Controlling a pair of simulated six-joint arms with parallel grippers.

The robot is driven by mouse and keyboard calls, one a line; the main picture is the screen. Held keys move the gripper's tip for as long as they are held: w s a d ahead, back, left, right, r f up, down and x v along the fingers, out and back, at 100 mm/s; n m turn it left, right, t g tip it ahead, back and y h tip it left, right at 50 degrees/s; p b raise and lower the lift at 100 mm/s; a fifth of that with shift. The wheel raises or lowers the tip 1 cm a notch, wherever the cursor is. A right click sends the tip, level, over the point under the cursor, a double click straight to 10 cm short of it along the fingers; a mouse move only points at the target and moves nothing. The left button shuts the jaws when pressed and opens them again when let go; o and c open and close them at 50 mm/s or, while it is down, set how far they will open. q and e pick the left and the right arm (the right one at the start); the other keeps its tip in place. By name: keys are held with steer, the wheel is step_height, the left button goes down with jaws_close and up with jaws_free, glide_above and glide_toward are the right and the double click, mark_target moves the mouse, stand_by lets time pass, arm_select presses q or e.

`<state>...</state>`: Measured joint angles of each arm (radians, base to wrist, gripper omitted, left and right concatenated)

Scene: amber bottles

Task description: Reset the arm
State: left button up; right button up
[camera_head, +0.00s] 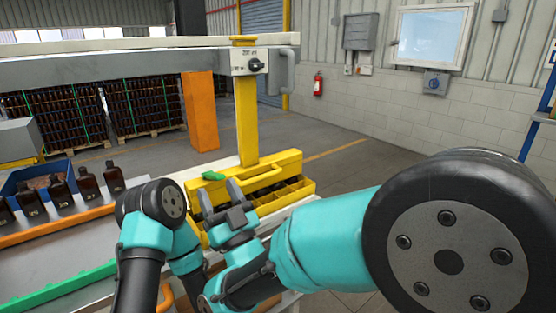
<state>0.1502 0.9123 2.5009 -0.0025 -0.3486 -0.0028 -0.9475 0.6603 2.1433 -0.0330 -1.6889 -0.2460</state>
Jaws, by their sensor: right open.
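My right gripper (218,190) is open, with its fingers upward in the picture, and nothing shows between them. It overlaps the near left part of a yellow crate (300,158) in the view, and I cannot tell the gap between them. The crate has compartments; dark shapes, perhaps bottles, show inside, and my gripper hides part of it. Several amber bottles (88,182) with dark labels stand upright in a row at the left, away from the right gripper. My left arm shows at the lower middle left, but its gripper is not visible.
The bottles stand behind an orange rail (60,228), with a green rail (66,288) nearer. A blue bin (30,178) is behind them. A yellow post (246,120) with a switch box (248,62) rises behind the crate. Open floor lies beyond, to the right.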

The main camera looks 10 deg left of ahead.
steer(key=w+d+f+m+g+h, duration=0.1)
steer(key=w+d+f+h, duration=0.3)
steer(key=f, duration=0.4)
steer(key=w+d+f+m+g+h, duration=0.1)
steer(key=w+d+f+m+h, duration=0.1)
steer(key=w+d+f, duration=0.35)
steer(key=w+d+f+m+g+h, duration=0.1)
steer(key=w+d+f+h, duration=0.3)
steer(key=f, duration=0.7)
steer(key=s+d+f+m+g+h, duration=0.3)
steer(key=d+f+g+h, duration=0.15)
steer(key=d+f, duration=1)
steer(key=s+d+f+m+g+h, duration=0.1)
steer(key=s+d+f+m+g, duration=0.3)
steer(key=s+d+f+g, duration=0.5)
steer(key=s+d+f, duration=0.7)
steer(key=s+f, duration=0.1)
steer(key=s, duration=0.3)
